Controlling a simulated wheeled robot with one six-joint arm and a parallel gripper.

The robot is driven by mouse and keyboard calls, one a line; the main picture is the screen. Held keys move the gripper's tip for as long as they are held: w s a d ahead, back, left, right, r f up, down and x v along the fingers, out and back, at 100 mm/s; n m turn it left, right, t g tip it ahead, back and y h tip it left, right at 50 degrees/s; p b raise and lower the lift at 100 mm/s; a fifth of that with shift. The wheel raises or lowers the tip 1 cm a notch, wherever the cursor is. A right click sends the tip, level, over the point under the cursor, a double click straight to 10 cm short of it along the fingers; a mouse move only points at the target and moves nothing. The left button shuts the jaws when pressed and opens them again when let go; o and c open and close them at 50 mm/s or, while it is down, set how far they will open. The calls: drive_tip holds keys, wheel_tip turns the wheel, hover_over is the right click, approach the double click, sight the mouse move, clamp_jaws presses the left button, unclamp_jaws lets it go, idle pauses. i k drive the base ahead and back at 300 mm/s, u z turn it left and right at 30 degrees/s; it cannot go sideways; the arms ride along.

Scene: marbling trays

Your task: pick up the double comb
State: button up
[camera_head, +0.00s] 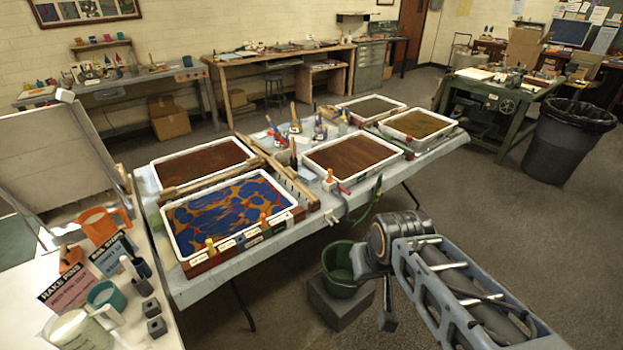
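A long wooden bar with a row of dark marks (290,183) lies in the gap between the left and right trays on the covered table. Another wooden bar (205,181) lies across between the brown tray and the blue-marbled tray. I cannot tell which of these, if either, is the double comb. My arm reaches in from the lower right. Its end, with a small dark part (388,320), hangs over the floor in front of the table, well apart from both bars. Whether my gripper's fingers are open or shut does not show.
The table holds a blue-and-orange marbled tray (295,205), several brownish trays, and bottles and brushes in the middle. A white side table (150,285) with cups and cards is at left.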

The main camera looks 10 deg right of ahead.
sight(289, 174)
drive_tip(key=z, duration=0.65)
drive_tip(key=i, duration=0.7)
drive_tip(key=u, duration=2.25)
drive_tip(key=i, duration=0.5)
